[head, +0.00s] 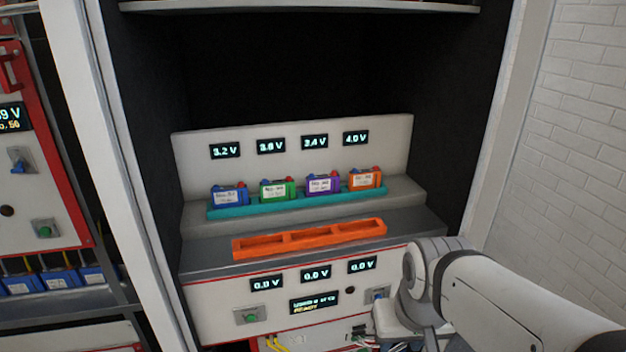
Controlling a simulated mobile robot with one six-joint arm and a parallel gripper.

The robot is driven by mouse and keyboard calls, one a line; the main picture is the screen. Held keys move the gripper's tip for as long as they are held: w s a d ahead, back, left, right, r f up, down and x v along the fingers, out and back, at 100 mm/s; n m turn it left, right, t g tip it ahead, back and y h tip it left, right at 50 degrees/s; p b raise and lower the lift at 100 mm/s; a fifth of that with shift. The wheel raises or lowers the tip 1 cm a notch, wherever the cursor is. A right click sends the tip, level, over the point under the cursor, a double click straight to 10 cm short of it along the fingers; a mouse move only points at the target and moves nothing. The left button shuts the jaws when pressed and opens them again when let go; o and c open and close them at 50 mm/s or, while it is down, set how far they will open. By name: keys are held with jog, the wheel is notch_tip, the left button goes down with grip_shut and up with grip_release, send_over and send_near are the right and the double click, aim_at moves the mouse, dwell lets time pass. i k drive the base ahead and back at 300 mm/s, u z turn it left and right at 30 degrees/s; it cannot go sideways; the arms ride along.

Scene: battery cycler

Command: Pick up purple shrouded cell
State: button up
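The purple shrouded cell (322,184) stands upright in the teal rack (240,212) on the upper step of the bench. It is third from the left, under the 3.4 V display (315,141). It has a white label, with red and blue bits on top. My arm comes in from the lower right, in front of the bench and well apart from the cell. My gripper's fingertips do not show; the arm's far end runs out at the bottom of the picture.
Blue (229,196), green (277,189) and orange (366,178) cells share the teal rack, close beside each other. An empty orange tray (308,238) with three bays lies on the lower step in front. A white cabinet post (118,160) and brick wall (570,120) flank the bay.

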aim_at(318, 185)
jog(key=z, duration=0.2)
jog(key=i, duration=0.9)
jog(key=u, duration=0.25)
